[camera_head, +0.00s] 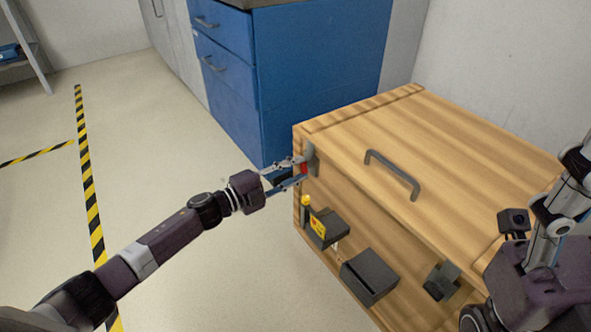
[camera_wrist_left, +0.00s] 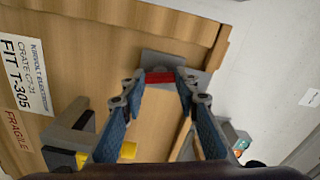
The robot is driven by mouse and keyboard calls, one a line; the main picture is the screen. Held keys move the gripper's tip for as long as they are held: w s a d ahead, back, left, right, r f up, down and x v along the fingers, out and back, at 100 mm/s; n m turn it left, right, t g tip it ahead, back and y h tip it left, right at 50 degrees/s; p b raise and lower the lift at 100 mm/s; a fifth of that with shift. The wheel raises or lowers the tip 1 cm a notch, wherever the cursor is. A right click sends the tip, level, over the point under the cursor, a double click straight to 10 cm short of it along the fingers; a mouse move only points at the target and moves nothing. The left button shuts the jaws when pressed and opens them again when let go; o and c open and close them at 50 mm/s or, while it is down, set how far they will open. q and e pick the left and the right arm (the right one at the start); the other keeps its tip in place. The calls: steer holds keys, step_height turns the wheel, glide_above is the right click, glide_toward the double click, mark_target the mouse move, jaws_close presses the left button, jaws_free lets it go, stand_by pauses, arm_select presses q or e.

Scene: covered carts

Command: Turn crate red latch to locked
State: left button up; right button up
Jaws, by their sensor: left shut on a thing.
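A wooden crate (camera_head: 400,130) stands at the right in the head view. Its red latch (camera_head: 304,169) sits on a grey plate near the crate's far left top corner. My left gripper (camera_head: 300,170) reaches it from the left. In the left wrist view, the red latch (camera_wrist_left: 159,77) lies crosswise between the tips of my left gripper (camera_wrist_left: 160,84), which is shut on it. The fingers partly hide the latch in the head view, so its exact angle is hard to read. My right gripper (camera_head: 570,185) is at the right edge, apart from the latch; its jaw state is unclear.
A grey handle (camera_head: 392,172) rises from the crate's lid. Dark grey boxes (camera_head: 370,276) and a yellow-marked fitting (camera_head: 325,227) stick out from the crate's side below my left gripper. A blue cabinet (camera_head: 315,80) stands behind.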

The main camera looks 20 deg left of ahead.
arm_select(q)
steer(key=shift+d+m, duration=0.1)
steer(key=shift+m, duration=1.1)
steer(key=o, duration=1.1)
steer(key=shift+o, duration=0.2)
steer(key=v, duration=1.2)
steer(key=shift+f, duration=0.1)
